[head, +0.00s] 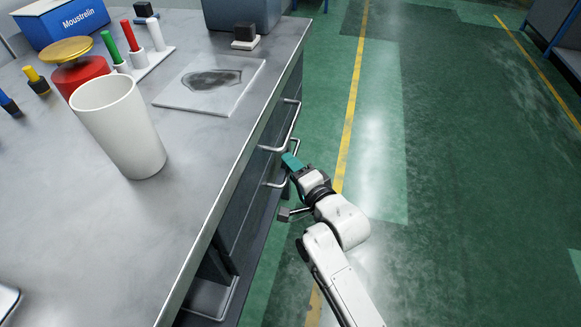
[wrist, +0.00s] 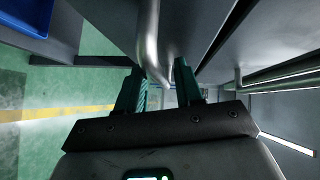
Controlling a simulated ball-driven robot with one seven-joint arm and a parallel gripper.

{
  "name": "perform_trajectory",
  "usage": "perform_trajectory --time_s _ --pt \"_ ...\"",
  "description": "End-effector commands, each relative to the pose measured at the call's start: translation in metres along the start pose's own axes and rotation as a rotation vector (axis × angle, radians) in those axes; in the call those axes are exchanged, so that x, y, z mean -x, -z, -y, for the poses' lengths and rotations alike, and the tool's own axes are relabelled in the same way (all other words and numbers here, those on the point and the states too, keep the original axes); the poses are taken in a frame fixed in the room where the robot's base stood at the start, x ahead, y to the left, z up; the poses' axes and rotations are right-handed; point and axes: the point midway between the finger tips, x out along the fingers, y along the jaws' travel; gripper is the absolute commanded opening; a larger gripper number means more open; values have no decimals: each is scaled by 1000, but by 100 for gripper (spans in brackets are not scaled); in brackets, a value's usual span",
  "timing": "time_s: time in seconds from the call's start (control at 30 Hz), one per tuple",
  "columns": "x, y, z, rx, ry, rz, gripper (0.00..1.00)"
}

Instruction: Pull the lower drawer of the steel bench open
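The steel bench (head: 185,235) fills the left of the head view. On its right side are an upper drawer handle (head: 291,122) and a lower drawer handle (head: 275,184), both bent metal bars. The drawer fronts look flush with the bench, though they show only at a steep angle. My gripper (head: 290,161) is at the lower handle and partly covers it. In the wrist view its two teal fingers (wrist: 160,92) stand apart, with a bent metal handle bar (wrist: 149,35) reaching down between them. I cannot tell whether either finger touches the bar.
A white cup (head: 120,130), a stained plate (head: 212,82), a red and yellow object (head: 77,68), markers and a blue box (head: 62,22) are on the bench top. Green floor with a yellow line (head: 350,110) is open to the right. A blue-framed bench stands far right.

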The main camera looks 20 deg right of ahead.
Motion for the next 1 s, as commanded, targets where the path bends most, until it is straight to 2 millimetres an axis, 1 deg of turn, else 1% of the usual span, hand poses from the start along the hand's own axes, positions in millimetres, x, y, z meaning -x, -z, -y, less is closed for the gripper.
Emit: perform_trajectory --time_s 0.03,0.13,0.43,0.8,1.0 --pt "-4 0 -1 1 1 1 36" --pt "-9 0 0 1 1 0 36" --pt "-10 0 0 1 0 0 35" --pt "-10 0 0 0 0 0 0" --pt "-10 0 0 0 -1 0 0"
